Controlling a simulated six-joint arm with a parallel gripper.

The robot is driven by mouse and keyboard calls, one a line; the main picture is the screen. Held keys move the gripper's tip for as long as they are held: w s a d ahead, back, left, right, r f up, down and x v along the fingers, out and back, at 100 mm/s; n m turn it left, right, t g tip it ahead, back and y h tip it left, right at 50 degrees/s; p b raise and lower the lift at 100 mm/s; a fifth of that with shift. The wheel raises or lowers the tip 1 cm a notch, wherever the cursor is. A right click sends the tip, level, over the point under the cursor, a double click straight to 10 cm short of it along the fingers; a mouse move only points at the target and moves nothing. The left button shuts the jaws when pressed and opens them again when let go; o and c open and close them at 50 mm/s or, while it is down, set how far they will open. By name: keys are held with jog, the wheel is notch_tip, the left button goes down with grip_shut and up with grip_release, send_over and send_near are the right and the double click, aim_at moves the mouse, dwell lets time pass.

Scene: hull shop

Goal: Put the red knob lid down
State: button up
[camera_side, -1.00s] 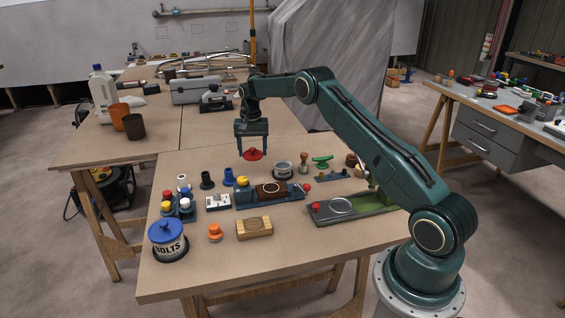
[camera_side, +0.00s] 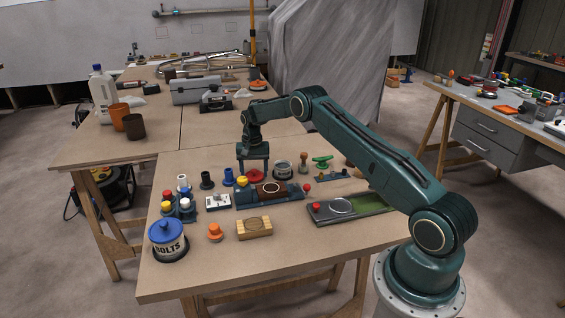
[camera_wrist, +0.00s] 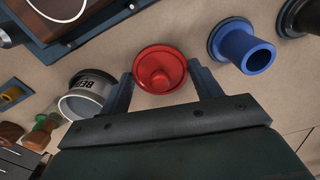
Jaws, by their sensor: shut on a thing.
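The red knob lid (camera_wrist: 160,68) is a round red disc with a knob in its middle. In the wrist view it sits between the two fingers of my gripper (camera_wrist: 161,80), which is shut on it. In the side view the lid (camera_side: 255,177) shows below my gripper (camera_side: 253,168), just behind the blue board with the brown panel. I cannot tell whether its underside touches the table. An open grey pot with dark lettering (camera_wrist: 90,88) stands beside my left finger in the wrist view, and in the side view it is to the right (camera_side: 283,169).
A blue flanged peg (camera_wrist: 243,48) stands close to my right finger in the wrist view. The blue board with the brown panel (camera_side: 262,198) lies in front of the lid. A green-handled piece (camera_side: 322,161) stands farther right. Bare table (camera_side: 190,158) lies to the back left.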

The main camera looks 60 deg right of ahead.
aim_at(254, 170)
jog(key=shift+f, duration=0.35)
jog(key=o, duration=1)
jog(key=shift+r, duration=0.1)
notch_tip(254, 170, up, 12)
jog(key=shift+r, duration=0.1)
dwell(0.4)
